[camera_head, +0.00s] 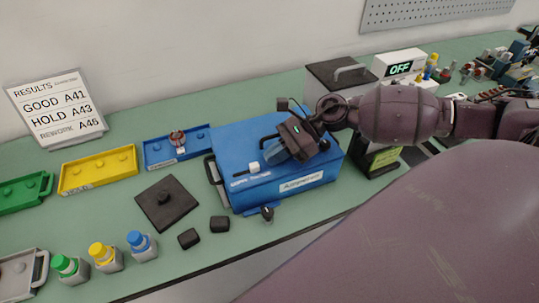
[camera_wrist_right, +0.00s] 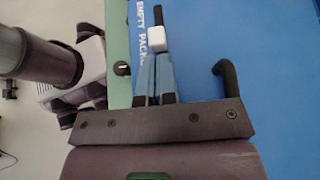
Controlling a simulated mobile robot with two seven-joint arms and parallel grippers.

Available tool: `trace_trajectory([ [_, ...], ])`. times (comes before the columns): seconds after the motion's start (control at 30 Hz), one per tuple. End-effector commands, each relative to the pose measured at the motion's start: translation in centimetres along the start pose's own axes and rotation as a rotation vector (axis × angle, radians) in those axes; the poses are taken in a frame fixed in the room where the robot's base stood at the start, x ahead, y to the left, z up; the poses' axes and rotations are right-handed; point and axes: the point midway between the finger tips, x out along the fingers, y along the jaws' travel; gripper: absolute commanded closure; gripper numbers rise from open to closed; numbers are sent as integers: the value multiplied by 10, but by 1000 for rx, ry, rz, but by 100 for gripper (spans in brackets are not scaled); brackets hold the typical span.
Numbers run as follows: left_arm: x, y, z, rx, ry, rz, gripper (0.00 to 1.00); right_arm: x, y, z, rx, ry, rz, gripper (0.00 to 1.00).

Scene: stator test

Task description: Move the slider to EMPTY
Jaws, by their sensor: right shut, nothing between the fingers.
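The slider is a small white knob (camera_head: 254,167) on the top face of the blue box (camera_head: 233,150), near its front left edge. In the right wrist view the knob (camera_wrist_right: 157,39) sits just beyond my fingertips, beside white lettering that reads "EMPTY PACK" and is then cut off or covered. My right gripper (camera_head: 268,157) is above the box with its blue fingers shut and empty. In the wrist view its fingertips (camera_wrist_right: 155,56) are right at the knob; I cannot tell whether they touch it. My left gripper is not in view.
A yellow tray (camera_head: 84,186), a green tray (camera_head: 43,195) and a blue tray (camera_head: 159,164) line the left of the green bench. A unit reading "OFF" (camera_head: 400,68) stands behind.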

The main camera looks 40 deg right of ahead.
Motion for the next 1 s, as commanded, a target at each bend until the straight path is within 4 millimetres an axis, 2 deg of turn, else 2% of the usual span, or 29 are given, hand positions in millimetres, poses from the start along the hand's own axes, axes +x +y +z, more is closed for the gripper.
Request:
trace_trajectory([
  [0.2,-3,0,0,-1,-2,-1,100,11,0,6,1,-1,1,100],
  [0.57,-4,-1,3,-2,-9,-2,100,12,0,7,1,0,0,100],
  [0.9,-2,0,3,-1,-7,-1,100,50,0,29,-2,-2,1,100],
  [1.0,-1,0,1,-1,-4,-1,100,55,0,32,-1,-1,0,100],
])
